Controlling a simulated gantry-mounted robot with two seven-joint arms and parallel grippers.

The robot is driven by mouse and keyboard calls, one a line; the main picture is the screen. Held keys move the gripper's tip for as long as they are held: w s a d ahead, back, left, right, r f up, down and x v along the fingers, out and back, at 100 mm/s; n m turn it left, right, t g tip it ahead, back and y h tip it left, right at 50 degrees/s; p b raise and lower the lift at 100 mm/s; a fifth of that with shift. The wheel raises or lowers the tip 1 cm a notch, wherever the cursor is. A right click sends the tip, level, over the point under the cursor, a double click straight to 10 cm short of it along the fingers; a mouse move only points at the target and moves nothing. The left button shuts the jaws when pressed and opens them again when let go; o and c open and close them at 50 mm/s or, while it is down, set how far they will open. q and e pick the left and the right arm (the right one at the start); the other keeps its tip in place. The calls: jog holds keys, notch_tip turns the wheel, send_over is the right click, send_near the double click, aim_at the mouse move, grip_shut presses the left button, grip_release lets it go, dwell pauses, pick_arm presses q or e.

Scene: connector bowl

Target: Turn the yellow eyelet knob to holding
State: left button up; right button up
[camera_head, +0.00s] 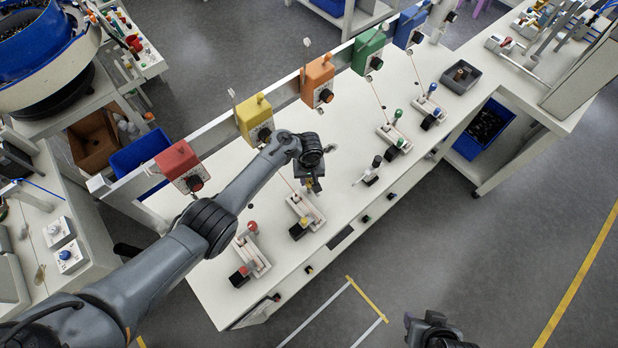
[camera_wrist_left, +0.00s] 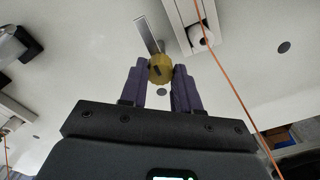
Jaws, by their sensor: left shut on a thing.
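My left gripper (camera_head: 315,186) is over the table at the yellow station's fixture (camera_head: 306,208). In the left wrist view its two purple fingers (camera_wrist_left: 160,82) are shut on a round yellow knob (camera_wrist_left: 160,69), one finger on each side near the tips. A dark slot shows on the knob, and a metal strip extends behind it. In the head view the gripper and wrist hide the held knob. A small yellow part (camera_head: 303,221) beside a black block shows at the fixture's near end. My right gripper (camera_head: 432,328) is only partly seen at the bottom edge; its fingers are unclear.
The yellow box (camera_head: 255,119) with a black dial stands on the rail between red (camera_head: 178,166) and orange (camera_head: 318,80) boxes. An orange cord (camera_wrist_left: 232,82) runs close right of the gripper. A red-knobbed fixture (camera_head: 252,250) lies left, a black-knobbed one (camera_head: 371,172) right.

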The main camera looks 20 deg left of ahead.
pick_arm(q)
jog(key=m+p, duration=0.1)
jog(key=m, duration=0.2)
jog(key=shift+r, duration=0.1)
jog(key=m+p, duration=0.1)
jog(key=m, duration=0.8)
jog(key=shift+m, duration=0.3)
jog(key=m, duration=0.3)
jog(key=shift+m+b, duration=0.3)
jog(key=shift+b, duration=0.05)
jog(key=shift+m, duration=0.6)
jog(key=o, duration=1.1)
jog(key=shift+c, duration=0.2)
